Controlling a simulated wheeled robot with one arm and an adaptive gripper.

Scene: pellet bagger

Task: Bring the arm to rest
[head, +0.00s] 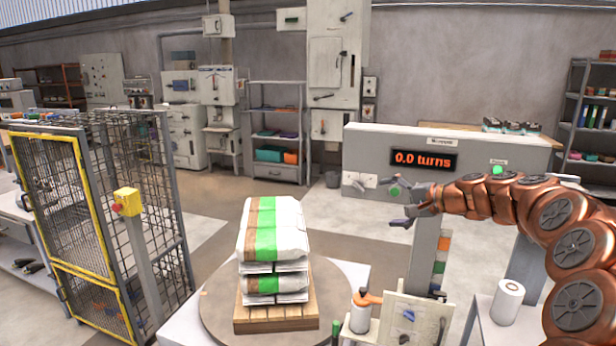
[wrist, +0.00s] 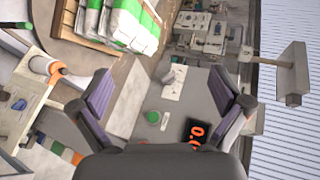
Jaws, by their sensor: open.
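My copper-coloured arm reaches in from the right in the head view. My gripper (head: 399,204) is at its left end, in front of the grey control panel (head: 358,155). In the wrist view my gripper (wrist: 163,97) shows two fingers spread wide apart with nothing between them. The panel's green button (wrist: 153,117) shows beyond the fingers. The gripper appears apart from the panel, but the exact gap is hard to tell.
Stacked white and green bags (head: 273,228) sit on a wooden pallet (head: 276,318) on a round turntable (head: 215,305). The display (head: 423,160) reads 0.0 turns. A wire cage (head: 150,210) stands left. A paper roll (head: 507,302) stands below my arm.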

